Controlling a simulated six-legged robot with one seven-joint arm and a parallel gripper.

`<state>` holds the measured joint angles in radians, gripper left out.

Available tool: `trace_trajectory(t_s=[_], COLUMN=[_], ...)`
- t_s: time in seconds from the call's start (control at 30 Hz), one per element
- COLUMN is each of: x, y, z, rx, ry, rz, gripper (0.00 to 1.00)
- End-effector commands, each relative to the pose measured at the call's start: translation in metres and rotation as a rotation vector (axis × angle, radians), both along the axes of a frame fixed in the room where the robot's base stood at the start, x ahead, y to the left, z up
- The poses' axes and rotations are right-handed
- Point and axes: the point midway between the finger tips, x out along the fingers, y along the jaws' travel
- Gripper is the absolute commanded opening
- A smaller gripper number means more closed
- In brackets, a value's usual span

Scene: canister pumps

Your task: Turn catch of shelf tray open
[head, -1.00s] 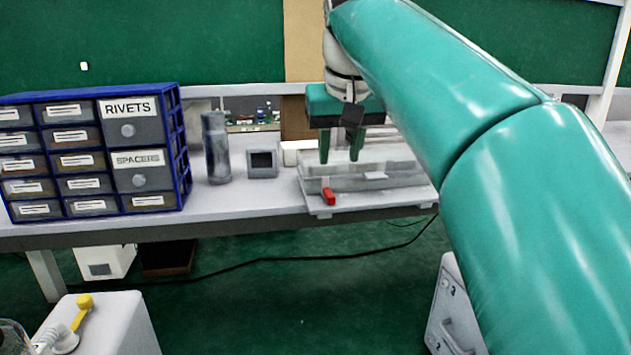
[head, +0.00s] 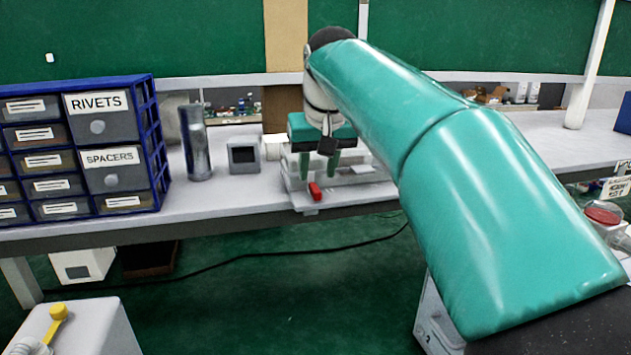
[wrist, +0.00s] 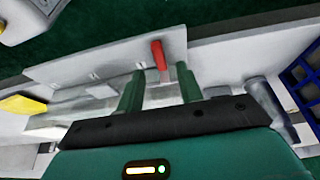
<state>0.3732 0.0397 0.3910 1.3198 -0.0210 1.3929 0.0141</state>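The shelf tray (head: 304,207) is a pale flat tray at the front edge of the bench. Its red catch (head: 314,191) is a small lever at the tray's front. My gripper (head: 319,168) has two green fingers pointing down behind and above the catch. The wrist view shows the fingers apart with nothing held between them. There the catch (wrist: 159,56) appears between and just beyond the fingertips (wrist: 160,72), nearer the right finger. The tray plate (wrist: 100,60) also shows there. I cannot tell whether a finger touches the catch.
A blue drawer cabinet (head: 152,140) stands left on the bench, with a grey cylinder (head: 197,145) and a small grey box (head: 244,154) between it and the tray. A yellow object (wrist: 22,105) lies left in the wrist view. A grey unit (head: 85,330) stands front left.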

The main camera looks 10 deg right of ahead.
Motion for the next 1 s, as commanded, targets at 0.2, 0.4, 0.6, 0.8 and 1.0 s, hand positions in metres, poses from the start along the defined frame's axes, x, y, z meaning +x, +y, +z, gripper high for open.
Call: trace_trajectory(t_s=[0.2, 0.4, 0.6, 0.8, 1.0], x=[0.014, 0.019, 0.019, 0.019, 0.019], y=[0.000, 0.000, 0.000, 0.000, 0.000], z=[-0.031, -0.040, -0.040, -0.039, -0.039], rx=[-0.001, 0.000, 0.000, 0.000, 0.000], ry=[0.001, 0.000, 0.000, -0.001, -0.001], rz=[0.000, 0.000, 0.000, 0.000, -0.004], gripper=[0.36, 0.36, 0.36, 0.00, 0.00])
